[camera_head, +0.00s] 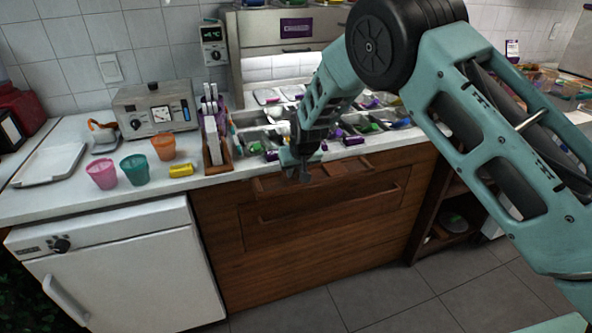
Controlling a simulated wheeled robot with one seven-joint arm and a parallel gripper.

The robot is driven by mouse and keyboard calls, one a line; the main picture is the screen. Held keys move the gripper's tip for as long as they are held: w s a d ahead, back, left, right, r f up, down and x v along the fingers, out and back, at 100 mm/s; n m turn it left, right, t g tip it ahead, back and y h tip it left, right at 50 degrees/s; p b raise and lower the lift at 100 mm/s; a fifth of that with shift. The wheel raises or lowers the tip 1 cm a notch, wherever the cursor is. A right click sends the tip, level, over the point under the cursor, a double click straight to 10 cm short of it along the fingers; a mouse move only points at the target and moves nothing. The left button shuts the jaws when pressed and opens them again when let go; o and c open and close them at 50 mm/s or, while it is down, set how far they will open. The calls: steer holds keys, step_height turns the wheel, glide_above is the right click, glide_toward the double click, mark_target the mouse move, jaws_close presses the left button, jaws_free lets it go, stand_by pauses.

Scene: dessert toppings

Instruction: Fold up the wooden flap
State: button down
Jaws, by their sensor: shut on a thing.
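The wooden flap (340,180) is a brown board on the front of the wooden cabinet, just below the white counter's front edge. It looks tilted out from the front, though its exact angle is hard to tell. My gripper (297,175) points down at the left part of the flap, in front of the counter edge. It is shut on the flap, and the fingers hide the spot that they hold.
Topping trays (265,133) with several coloured scoops stand behind my gripper. Cups (135,169), a yellow packet (181,170) and a metal machine (155,108) are on the left counter. The floor (370,298) in front is clear.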

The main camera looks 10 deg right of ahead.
steer(key=shift+w, duration=0.15)
steer(key=c, duration=1.2)
jaws_free()
steer(key=shift+f, duration=0.1)
steer(key=shift+c, duration=0.2)
steer(key=b+v, duration=0.1)
steer(key=v, duration=1.6)
steer(key=shift+r+b, duration=0.2)
steer(key=shift+b, duration=0.1)
steer(key=s+a+r+n+g+y, duration=0.1)
steer(key=s+a+n+g, duration=0.1)
steer(key=s, duration=1)
steer(key=s+a+r+n+g, duration=0.1)
steer(key=s+g, duration=0.1)
steer(key=s, duration=1)
steer(key=s+d+n, duration=0.1)
steer(key=s+d, duration=0.1)
steer(key=s, duration=0.5)
steer(key=s+d+f+n+g+h, duration=0.1)
steer(key=s+d, duration=0.1)
steer(key=s, duration=0.6)
steer(key=shift+s+f+n+p, duration=0.2)
steer(key=shift+f+n+p, duration=0.1)
steer(key=shift+p, duration=0.15)
